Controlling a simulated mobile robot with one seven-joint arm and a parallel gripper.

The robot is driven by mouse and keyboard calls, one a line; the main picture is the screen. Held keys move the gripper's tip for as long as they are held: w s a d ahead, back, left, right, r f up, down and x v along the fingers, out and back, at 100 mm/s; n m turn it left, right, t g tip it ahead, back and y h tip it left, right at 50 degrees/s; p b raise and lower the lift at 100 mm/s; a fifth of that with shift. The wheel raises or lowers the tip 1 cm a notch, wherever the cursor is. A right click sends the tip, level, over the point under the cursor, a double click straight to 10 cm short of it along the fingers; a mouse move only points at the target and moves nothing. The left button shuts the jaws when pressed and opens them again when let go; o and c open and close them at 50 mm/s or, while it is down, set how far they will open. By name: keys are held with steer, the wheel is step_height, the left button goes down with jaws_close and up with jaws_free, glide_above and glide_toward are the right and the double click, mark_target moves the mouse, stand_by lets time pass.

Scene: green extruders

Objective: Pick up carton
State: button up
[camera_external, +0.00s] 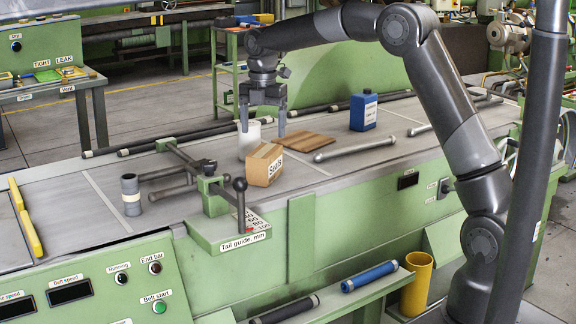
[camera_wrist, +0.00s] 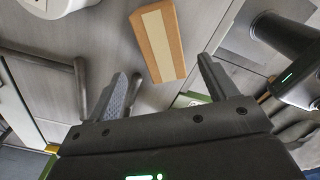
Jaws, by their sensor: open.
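The carton (camera_external: 264,165) is a small brown box with a white label, standing on the grey bench top. It also shows in the wrist view (camera_wrist: 158,42), ahead of my fingers, with a pale strip along its face. My gripper (camera_external: 263,132) is open and empty, pointing down above the bench behind the carton in the external view. In the wrist view, my gripper's two fingers (camera_wrist: 166,82) are spread wide, and the carton lies between their lines, apart from both.
A white cylinder (camera_external: 249,140) stands just behind the carton. A wooden board (camera_external: 303,141), a grey bar (camera_external: 354,149) and a blue bottle (camera_external: 363,111) lie or stand to the right. The tail guide (camera_external: 215,199) with its lever is close on the left.

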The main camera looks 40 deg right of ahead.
mark_target(265, 164)
step_height(265, 164, down, 11)
steer(key=shift+s+d+r, duration=0.1)
steer(key=shift+r, duration=0.05)
stand_by(0.4)
steer(key=shift+c, duration=0.6)
steer(key=c, duration=1.2)
